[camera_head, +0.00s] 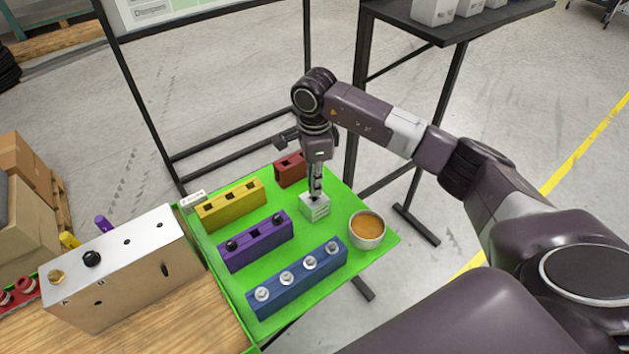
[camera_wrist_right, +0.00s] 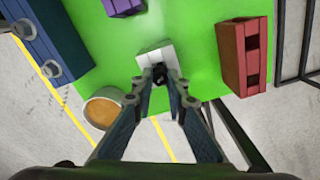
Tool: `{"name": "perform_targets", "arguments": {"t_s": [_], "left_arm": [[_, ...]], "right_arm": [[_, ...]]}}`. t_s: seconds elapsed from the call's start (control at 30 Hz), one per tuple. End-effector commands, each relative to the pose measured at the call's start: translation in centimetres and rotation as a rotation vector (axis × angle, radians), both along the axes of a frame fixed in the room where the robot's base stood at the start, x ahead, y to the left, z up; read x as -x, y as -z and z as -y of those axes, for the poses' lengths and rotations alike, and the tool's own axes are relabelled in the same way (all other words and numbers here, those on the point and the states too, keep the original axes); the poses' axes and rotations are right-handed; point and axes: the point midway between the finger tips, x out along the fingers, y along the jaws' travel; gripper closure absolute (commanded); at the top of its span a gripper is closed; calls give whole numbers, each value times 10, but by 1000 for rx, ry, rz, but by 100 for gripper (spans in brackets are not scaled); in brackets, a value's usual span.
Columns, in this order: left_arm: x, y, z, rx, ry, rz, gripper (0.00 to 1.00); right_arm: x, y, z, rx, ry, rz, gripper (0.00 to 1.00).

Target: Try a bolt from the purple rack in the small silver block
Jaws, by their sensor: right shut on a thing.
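The purple rack (camera_head: 256,250) lies mid-mat in the head view. Black bolt heads show at its two ends, and its middle hole looks empty. The small silver block (camera_head: 314,208) stands to its right, and it also shows in the right wrist view (camera_wrist_right: 152,52). My right gripper (camera_head: 315,194) points down right over the block. In the right wrist view, its fingertips (camera_wrist_right: 161,76) are shut on a small black bolt (camera_wrist_right: 159,73) at the block's edge. Whether the bolt is inside a hole is hidden by the fingers. My left gripper is not in view.
A yellow rack (camera_head: 231,211), a red rack (camera_head: 290,169) and a blue rack (camera_head: 298,288) with silver bolts surround the block on the green mat (camera_head: 215,268). A bowl (camera_head: 367,230) with orange contents stands close right. A large silver chassis block (camera_head: 120,280) stands left.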

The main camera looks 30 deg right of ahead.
Motion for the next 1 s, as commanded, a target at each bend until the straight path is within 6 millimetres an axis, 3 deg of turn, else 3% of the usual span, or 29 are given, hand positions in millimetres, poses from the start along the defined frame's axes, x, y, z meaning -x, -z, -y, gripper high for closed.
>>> {"name": "perform_targets", "arguments": {"t_s": [0.5, 0.87, 0.9, 1.0], "left_arm": [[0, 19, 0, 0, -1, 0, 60], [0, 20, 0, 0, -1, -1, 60], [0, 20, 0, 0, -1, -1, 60], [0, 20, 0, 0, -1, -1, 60]], "right_arm": [[0, 22, 0, 0, 0, 1, 100], [0, 24, 0, 0, 0, 1, 100], [0, 24, 0, 0, 0, 1, 82], [0, 24, 0, 0, 0, 1, 71]]}}
